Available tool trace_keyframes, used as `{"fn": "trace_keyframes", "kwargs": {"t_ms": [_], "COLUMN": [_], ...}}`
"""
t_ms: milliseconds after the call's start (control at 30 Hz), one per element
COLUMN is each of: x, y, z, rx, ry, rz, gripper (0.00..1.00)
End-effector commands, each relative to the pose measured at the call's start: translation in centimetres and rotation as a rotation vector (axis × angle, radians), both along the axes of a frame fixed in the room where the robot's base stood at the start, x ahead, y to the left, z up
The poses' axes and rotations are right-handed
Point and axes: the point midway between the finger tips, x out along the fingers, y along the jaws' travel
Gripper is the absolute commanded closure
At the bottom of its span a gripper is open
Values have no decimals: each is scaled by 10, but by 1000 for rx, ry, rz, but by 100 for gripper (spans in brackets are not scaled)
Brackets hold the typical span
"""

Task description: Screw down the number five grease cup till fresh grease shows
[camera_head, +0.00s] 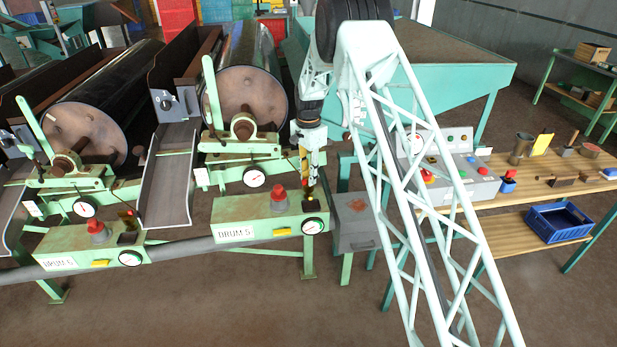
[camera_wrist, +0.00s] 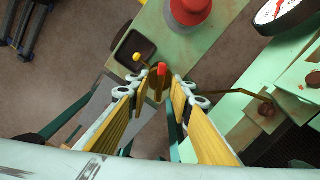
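A green box labelled DRUM 5 (camera_head: 262,232) stands at the front of the right drum. A red domed cap on a grey collar (camera_head: 279,198) sits on it and also shows in the wrist view (camera_wrist: 187,10). I cannot tell which fitting is the grease cup. My gripper (camera_head: 310,183) points down at the box's right end, right of the red cap. In the wrist view its yellow-padded fingers (camera_wrist: 161,82) are apart, on either side of a small brown upright piece with a red top (camera_wrist: 161,69). Whether they touch it is unclear. No grease is discernible.
A round gauge (camera_head: 312,226) is on the box front. A dark square pan with a yellow-knobbed rod (camera_wrist: 134,48) lies beside the fingers. A similar green box (camera_head: 85,250) stands left. A control panel (camera_head: 450,165) and wooden bench (camera_head: 500,221) stand right.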

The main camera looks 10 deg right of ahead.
Motion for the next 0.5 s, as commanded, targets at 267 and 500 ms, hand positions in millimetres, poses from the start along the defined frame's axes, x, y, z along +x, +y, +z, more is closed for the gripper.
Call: {"fn": "trace_keyframes", "kwargs": {"t_ms": [267, 500], "x": [0, 0], "y": [0, 0], "z": [3, 18], "rx": [0, 0], "ry": [-1, -1], "rz": [0, 0], "gripper": [80, 80]}}
